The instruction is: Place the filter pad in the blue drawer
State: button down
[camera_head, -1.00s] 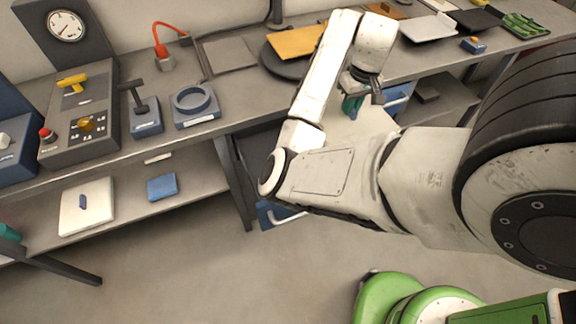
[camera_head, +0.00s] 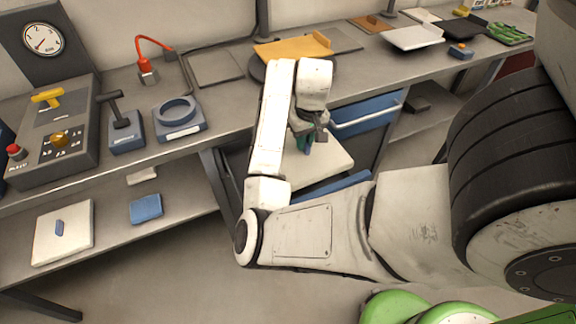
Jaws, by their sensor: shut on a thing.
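My gripper (camera_head: 306,139) is shut on the teal grip of a flat, pale pad, which I take to be the filter pad (camera_head: 328,162). The pad hangs below the jaws, its left part hidden by my arm. An upper blue drawer front (camera_head: 370,112) with a white bar handle sits just under the bench top, right of and behind the gripper. A lower blue drawer edge (camera_head: 335,188) shows just below the pad and looks pulled out, mostly hidden by my arm and the pad. I cannot tell whether the pad touches it.
The bench (camera_head: 225,105) carries a gauge panel, a blue ring fixture (camera_head: 180,113), a red lamp (camera_head: 147,68), an orange tray (camera_head: 292,50) and several plates. On the lower shelf lie a white pad with a blue grip (camera_head: 62,232) and a blue block (camera_head: 146,208). Open floor lies in front.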

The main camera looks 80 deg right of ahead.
jog(key=w+f, duration=0.1)
jog(key=w+a+f, duration=0.1)
jog(key=f, duration=0.1)
jog(key=w+f, duration=0.1)
jog(key=f, duration=0.1)
jog(key=shift+w+a, duration=0.25)
jog(key=shift+a, duration=0.1)
jog(key=f, duration=0.3)
jog(key=shift+w+a, duration=0.15)
jog(key=shift+w, duration=0.2)
jog(key=shift+f, duration=0.4)
jog(key=shift+f, duration=0.1)
jog(key=c, duration=1.1)
grip_release()
jog(key=shift+c, duration=0.2)
jog(key=r, duration=0.8)
jog(key=s+a+r, duration=0.1)
jog(key=r, duration=0.3)
jog(key=shift+r, duration=0.1)
